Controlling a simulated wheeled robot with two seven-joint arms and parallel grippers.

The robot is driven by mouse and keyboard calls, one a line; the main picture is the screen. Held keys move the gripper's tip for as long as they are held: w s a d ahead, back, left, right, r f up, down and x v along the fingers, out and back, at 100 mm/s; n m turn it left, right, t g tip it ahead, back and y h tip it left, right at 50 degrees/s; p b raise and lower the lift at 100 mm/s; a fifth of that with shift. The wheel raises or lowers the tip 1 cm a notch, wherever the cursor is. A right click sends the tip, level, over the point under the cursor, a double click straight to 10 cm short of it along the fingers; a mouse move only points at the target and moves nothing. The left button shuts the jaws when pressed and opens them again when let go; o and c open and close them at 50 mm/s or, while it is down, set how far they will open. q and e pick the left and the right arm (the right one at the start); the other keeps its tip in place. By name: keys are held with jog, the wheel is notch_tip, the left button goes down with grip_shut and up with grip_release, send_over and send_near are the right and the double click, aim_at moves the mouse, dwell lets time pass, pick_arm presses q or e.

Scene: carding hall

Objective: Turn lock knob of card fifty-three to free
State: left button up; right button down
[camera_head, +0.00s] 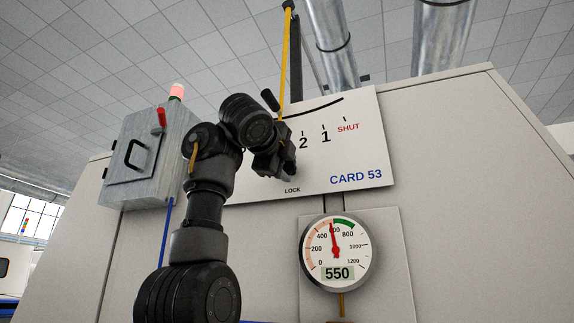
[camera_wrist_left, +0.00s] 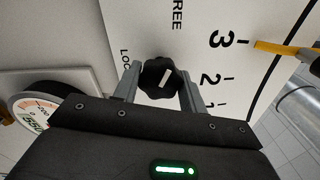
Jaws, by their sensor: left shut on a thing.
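The card 53 plate (camera_head: 345,160) is white, with LOCK lettering at its lower edge and a scale with 1, 2 and SHUT. My left gripper (camera_head: 286,172) is at the plate beside the LOCK lettering and hides the knob in the head view. In the left wrist view the black lobed lock knob (camera_wrist_left: 154,72) sits between the two fingers of my left gripper (camera_wrist_left: 158,88), which is shut on it. The knob has a short white mark, slanted in that view. LOCK and FREE lettering show near the knob. I cannot tell which word the mark points to. My right gripper is out of view.
A yellow lever (camera_head: 286,62) rises above the plate; its yellow bar (camera_wrist_left: 285,48) lies near the 3. A round gauge (camera_head: 339,253) reading 550 is below. A grey switch box (camera_head: 145,150) with a red handle stands left. Ducts (camera_head: 440,40) run above.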

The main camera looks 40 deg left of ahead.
pick_arm(q)
jog(key=shift+m, duration=0.5)
jog(key=o, duration=1)
jog(key=shift+c, duration=0.2)
jog(key=b+v, duration=0.4)
jog(key=v, duration=0.6)
jog(key=shift+s+d+b, duration=0.2)
jog(key=shift+s+b, duration=0.15)
jog(key=shift+b, duration=0.05)
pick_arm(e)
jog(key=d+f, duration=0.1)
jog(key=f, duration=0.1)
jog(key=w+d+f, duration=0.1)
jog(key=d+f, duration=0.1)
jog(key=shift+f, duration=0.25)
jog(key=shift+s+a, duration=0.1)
